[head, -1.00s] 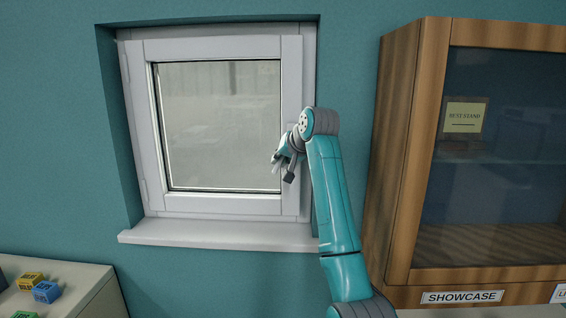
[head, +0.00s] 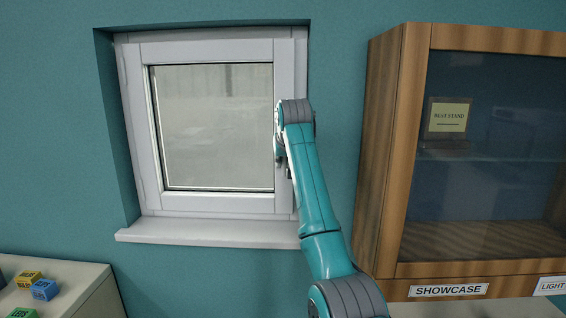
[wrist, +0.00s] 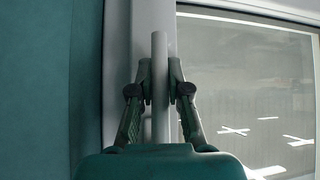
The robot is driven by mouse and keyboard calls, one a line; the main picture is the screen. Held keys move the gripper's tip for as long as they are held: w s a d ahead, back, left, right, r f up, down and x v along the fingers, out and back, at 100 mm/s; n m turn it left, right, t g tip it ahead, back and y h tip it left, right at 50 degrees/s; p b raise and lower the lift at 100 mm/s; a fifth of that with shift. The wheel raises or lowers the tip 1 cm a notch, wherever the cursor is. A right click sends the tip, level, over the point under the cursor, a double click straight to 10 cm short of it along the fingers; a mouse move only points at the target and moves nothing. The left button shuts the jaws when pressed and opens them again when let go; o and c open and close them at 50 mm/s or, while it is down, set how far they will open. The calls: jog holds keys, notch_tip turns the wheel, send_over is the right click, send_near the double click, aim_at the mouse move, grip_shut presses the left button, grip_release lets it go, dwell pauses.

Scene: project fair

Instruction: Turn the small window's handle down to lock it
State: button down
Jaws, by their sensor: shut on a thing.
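The small window (head: 205,205) is closed flat in its frame, with white framing and grey glass. Its handle (wrist: 159,65) is a pale bar in the wrist view, lying parallel to the upright of the window frame. My gripper (wrist: 160,80) has one finger on each side of the bar and is shut on it. In the head view my arm covers the handle, and only a little of my gripper (head: 279,147) shows at the right side of the window.
A wooden showcase (head: 388,150) with a glass front stands close on the right of my arm. A white sill (head: 205,232) juts out below the window. A low cabinet (head: 85,290) with lettered blocks (head: 43,290) is at the lower left.

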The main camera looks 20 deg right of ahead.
jog(key=shift+d, duration=0.1)
jog(key=c, duration=1.1)
grip_release()
jog(key=v, duration=1.2)
